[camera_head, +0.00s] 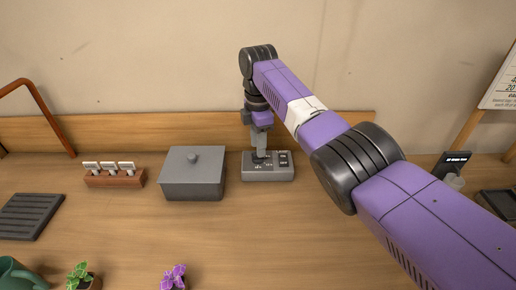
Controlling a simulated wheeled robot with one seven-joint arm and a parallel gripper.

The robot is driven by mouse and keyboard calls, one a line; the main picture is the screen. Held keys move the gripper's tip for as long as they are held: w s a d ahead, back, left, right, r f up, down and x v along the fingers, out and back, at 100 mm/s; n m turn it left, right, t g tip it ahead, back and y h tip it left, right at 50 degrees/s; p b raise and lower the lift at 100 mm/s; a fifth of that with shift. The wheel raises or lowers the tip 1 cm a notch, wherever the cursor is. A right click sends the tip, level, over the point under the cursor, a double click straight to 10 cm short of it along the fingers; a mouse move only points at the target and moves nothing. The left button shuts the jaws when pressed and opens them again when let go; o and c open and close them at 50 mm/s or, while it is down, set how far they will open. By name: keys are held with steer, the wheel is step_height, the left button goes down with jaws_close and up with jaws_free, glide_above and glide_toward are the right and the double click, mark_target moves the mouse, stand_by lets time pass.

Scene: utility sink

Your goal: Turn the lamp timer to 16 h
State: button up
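The lamp timer appears to be the small grey box (268,175) on the wooden counter near the back board, with dark controls and small light markings on its top. The markings are too small to read. My gripper (261,155) points straight down over the left part of the box's top. Its fingertips are at or just above a dark control there, and I cannot tell whether they touch it. The knob itself is mostly hidden by the fingers. Whether the fingers are open or shut is too small to tell.
A grey lidded box (193,178) stands just left of the timer. A dark device (453,163) stands at right.

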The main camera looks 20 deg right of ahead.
steer(key=shift+f, duration=1.2)
jaws_close()
